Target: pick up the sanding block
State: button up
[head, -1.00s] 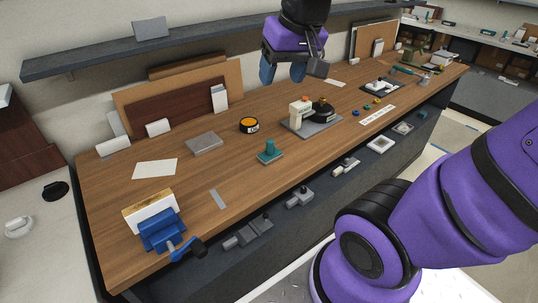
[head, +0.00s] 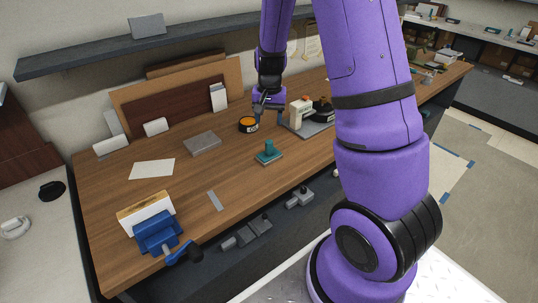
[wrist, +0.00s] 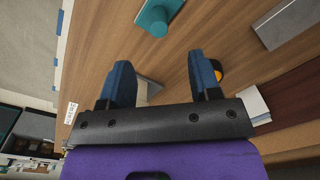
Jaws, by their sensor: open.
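The teal block with an upright round knob (head: 268,153), which looks like the sanding block, stands on the wooden bench near its front edge. It also shows at the top of the wrist view (wrist: 160,16), beyond my fingertips. My gripper (head: 266,106) is above the bench, behind the teal block and close to the orange-topped black tin. In the wrist view my gripper (wrist: 159,62) has its two blue fingers wide apart, with nothing held between them. The gripper and the teal block are apart.
The orange-topped tin (head: 249,124) and a cream-and-black device on a grey plate (head: 311,129) stand near my gripper. A flat grey block (head: 202,143) lies left. A blue vise (head: 158,232) sits at the front left. A shelf (head: 190,36) runs above the bench.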

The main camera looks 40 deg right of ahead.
aim_at(269, 141)
jog(key=shift+w+d+f, duration=0.1)
jog(key=shift+d+f, duration=0.15)
jog(key=shift+f, duration=0.3)
jog(key=shift+w+d+f, duration=0.1)
jog(key=shift+d+f, duration=0.1)
jog(key=shift+f, duration=0.3)
notch_tip(269, 141, down, 5)
jog(key=shift+f, duration=0.1)
jog(key=shift+w+a+f, duration=0.1)
jog(key=shift+a+f, duration=0.05)
jog(key=shift+f, duration=2.65)
jog(key=c, duration=1)
